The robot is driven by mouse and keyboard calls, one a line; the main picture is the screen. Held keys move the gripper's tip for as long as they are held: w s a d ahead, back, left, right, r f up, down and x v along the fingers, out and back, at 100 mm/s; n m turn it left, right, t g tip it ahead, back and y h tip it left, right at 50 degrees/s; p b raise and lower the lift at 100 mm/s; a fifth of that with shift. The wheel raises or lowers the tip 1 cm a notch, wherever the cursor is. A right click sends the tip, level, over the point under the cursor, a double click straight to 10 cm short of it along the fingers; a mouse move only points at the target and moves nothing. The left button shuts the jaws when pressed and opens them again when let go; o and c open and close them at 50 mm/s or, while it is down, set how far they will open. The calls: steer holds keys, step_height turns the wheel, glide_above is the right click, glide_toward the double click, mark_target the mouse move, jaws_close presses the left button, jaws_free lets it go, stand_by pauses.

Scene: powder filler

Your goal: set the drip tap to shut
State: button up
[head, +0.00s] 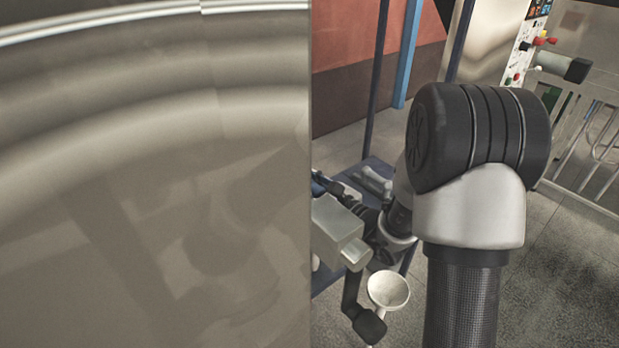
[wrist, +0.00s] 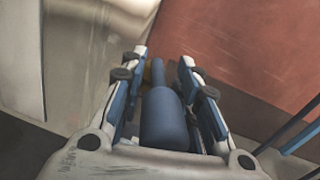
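The drip tap appears to be the blue handle (wrist: 165,118) in the wrist view, thick near me and narrowing to a thin blue stem, with a small brass-coloured part (wrist: 148,77) beside the stem. My gripper (wrist: 164,56) has its two fingers apart, one on each side of the handle. Gaps show beside the thin stem; I cannot tell whether a finger touches the thick part.
A large shiny metal surface (head: 150,170) fills the left half of the head view. A control panel (head: 525,50) and rails are at the far right. Bare floor (head: 560,290) lies at lower right.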

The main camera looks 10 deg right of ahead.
steer(key=shift+a, duration=0.15)
steer(key=v, duration=1.2)
